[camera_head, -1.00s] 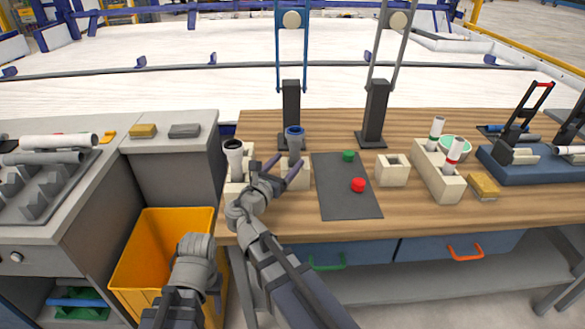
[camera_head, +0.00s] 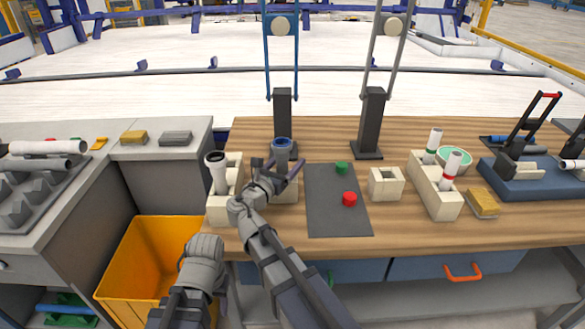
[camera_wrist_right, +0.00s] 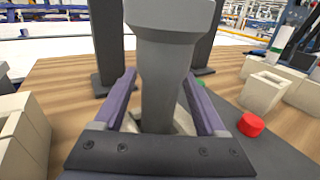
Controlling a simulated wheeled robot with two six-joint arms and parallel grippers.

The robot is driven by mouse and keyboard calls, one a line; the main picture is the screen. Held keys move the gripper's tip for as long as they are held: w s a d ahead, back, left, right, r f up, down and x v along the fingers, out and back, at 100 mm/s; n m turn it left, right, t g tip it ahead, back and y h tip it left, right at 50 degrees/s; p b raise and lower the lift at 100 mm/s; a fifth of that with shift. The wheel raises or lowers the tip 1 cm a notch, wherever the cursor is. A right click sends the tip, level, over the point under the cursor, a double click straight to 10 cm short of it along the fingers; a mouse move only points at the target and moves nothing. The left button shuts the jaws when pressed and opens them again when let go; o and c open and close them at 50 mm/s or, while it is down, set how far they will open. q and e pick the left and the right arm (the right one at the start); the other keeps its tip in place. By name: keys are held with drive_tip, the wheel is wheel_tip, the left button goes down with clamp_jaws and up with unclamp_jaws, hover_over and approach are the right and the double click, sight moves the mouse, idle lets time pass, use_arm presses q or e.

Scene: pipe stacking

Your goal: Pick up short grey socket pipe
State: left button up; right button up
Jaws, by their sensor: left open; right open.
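A grey socket pipe with a blue-rimmed wider top (camera_head: 282,149) stands upright in a cream holder block (camera_head: 287,193). My right gripper (camera_head: 283,173) is open at this pipe, with one finger on each side. In the right wrist view the grey pipe (camera_wrist_right: 163,80) stands between the purple fingers (camera_wrist_right: 161,98), with a visible gap on the left. Its lower end sits in the block's opening.
A dark mat (camera_head: 325,216) with a green cap (camera_head: 341,168) and a red cap (camera_head: 349,199) lies to the right. An empty cream block (camera_head: 385,184) stands beyond it. Two dark posts (camera_head: 282,112) rise behind. A yellow bin (camera_head: 135,262) is at the left.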

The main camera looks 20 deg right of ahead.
drive_tip(key=shift+w+d, duration=0.1)
drive_tip(key=shift+w, duration=0.05)
drive_tip(key=shift+a+r, duration=0.1)
drive_tip(key=shift+a, duration=0.1)
drive_tip(key=shift+c, duration=0.4)
drive_tip(key=shift+d, duration=0.1)
drive_tip(key=shift+c, duration=1.4)
clamp_jaws()
